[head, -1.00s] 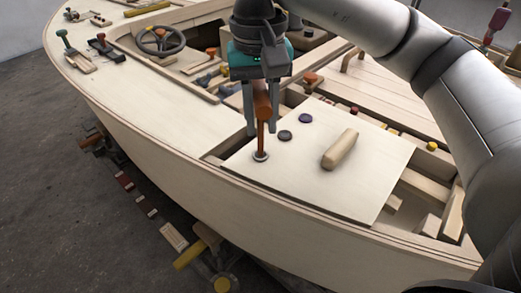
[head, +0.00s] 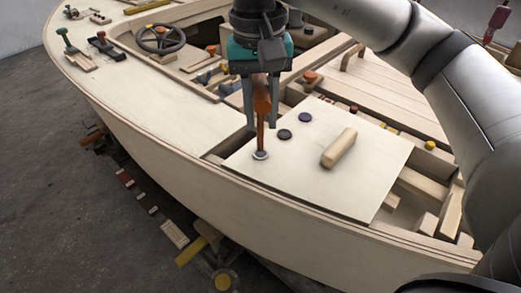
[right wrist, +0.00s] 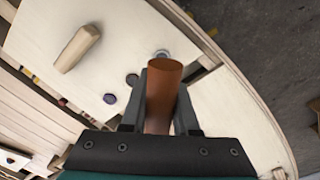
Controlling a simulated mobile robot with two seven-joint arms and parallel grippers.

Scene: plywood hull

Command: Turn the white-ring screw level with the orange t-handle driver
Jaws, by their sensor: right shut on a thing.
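My right gripper (head: 261,125) is shut on the orange t-handle driver (head: 262,97), and its teal body is above the hatch panel. The driver's shaft points down, with its tip at the white-ring screw (head: 261,155) near the panel's left corner. The ring shows around the tip; the slot is hidden. My left gripper is not in view.
The pale hatch panel (head: 300,180) carries a wooden block handle (head: 339,148). Open framing lies to its right.

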